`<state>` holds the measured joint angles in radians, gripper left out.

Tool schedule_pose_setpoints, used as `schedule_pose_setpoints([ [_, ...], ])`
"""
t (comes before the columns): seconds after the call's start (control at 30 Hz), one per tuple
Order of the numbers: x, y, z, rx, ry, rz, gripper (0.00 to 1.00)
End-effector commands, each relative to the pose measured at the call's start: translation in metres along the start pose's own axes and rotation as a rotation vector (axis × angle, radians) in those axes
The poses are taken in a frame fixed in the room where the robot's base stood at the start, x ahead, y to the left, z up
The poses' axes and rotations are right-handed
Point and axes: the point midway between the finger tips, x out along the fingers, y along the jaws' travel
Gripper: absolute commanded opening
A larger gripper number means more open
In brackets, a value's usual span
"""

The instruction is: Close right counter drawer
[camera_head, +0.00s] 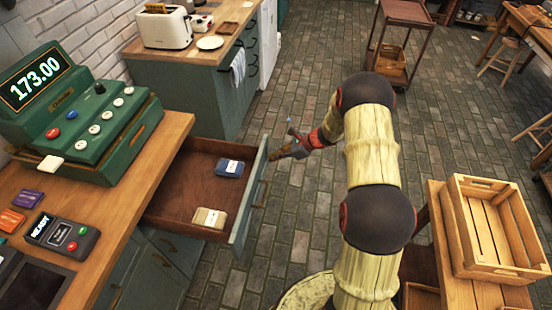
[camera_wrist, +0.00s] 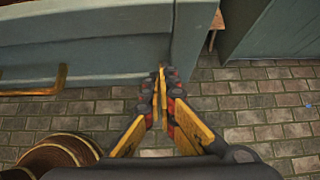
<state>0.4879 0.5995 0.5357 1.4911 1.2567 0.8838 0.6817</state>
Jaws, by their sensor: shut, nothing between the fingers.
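The counter drawer (camera_head: 185,187) is pulled open from the wooden counter. Its grey-green front (camera_head: 247,205) faces right in the head view and also shows in the wrist view (camera_wrist: 95,48), with a brass handle (camera_wrist: 35,88) at the left. A dark blue packet (camera_head: 229,168) and a beige packet (camera_head: 209,218) lie inside the drawer. My gripper (camera_head: 272,154) is beside the far end of the drawer front, on its outer side. In the wrist view my gripper (camera_wrist: 162,75) is shut and empty, its tips by the front's right edge. I cannot tell whether they touch it.
A green cash register (camera_head: 85,115) and a card reader (camera_head: 62,236) stand on the counter (camera_head: 150,165). A wooden crate (camera_head: 495,225) sits on a table at the right. A back counter with a toaster (camera_head: 165,28) stands beyond. Brick floor (camera_head: 285,215) lies clear beside the drawer.

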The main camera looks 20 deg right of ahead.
Motion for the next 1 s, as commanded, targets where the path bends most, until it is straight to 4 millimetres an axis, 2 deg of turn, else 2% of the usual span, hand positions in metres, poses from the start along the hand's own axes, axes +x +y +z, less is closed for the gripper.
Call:
schedule_pose_setpoints([
  [0.27,0.036,0.001,0.034,-0.004,-0.002,0.004,0.0],
  [1.0,0.189,0.002,0.17,-0.004,-0.001,0.003,0.0],
])
